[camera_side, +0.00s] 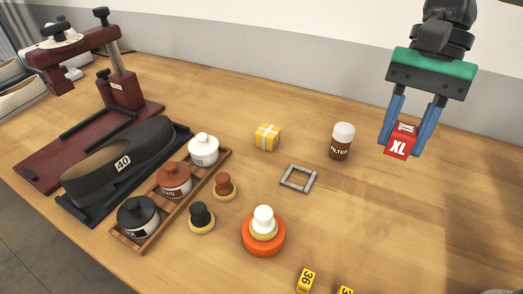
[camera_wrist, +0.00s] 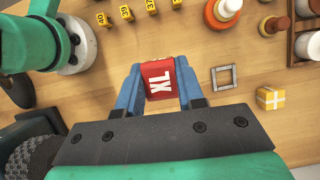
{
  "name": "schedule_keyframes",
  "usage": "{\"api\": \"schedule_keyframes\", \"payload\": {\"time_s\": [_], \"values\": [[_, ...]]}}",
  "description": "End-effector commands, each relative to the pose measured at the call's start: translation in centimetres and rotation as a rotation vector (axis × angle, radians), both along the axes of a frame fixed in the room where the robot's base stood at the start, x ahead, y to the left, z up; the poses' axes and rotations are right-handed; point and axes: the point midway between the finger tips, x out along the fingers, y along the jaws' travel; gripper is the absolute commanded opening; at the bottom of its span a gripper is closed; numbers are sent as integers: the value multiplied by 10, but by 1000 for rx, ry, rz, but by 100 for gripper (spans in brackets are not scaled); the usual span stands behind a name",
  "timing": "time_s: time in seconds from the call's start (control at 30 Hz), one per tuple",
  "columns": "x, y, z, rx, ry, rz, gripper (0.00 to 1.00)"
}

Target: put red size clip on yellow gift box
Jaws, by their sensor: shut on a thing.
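The red size clip (camera_side: 399,142), marked XL in white, is between the blue fingers of my gripper (camera_side: 408,136). My gripper is shut on it and holds it above the table, at the right of the side view. In the wrist view the red clip (camera_wrist: 158,80) shows between both fingers of my gripper (camera_wrist: 159,88). The yellow gift box (camera_side: 267,137) with a pale ribbon stands on the table, well to the left of my gripper in the side view. In the wrist view the yellow gift box (camera_wrist: 270,97) is at the right, apart from the clip.
An orange round container (camera_side: 263,240), a wooden tray (camera_side: 218,162) of jars, and yellow size clips (camera_side: 306,280) are nearer.

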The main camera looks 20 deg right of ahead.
Motion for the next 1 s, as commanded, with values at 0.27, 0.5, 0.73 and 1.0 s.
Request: {"api": "schedule_keyframes", "payload": {"time_s": [0.27, 0.5, 0.73, 1.0], "values": [[57, -44, -6, -2, 4, 402, 0], [94, -86, -20, -2, 4, 739, 0], [110, -95, -25, 1, 1, 780, 0], [157, -54, -18, 5, -1, 257, 0]]}}
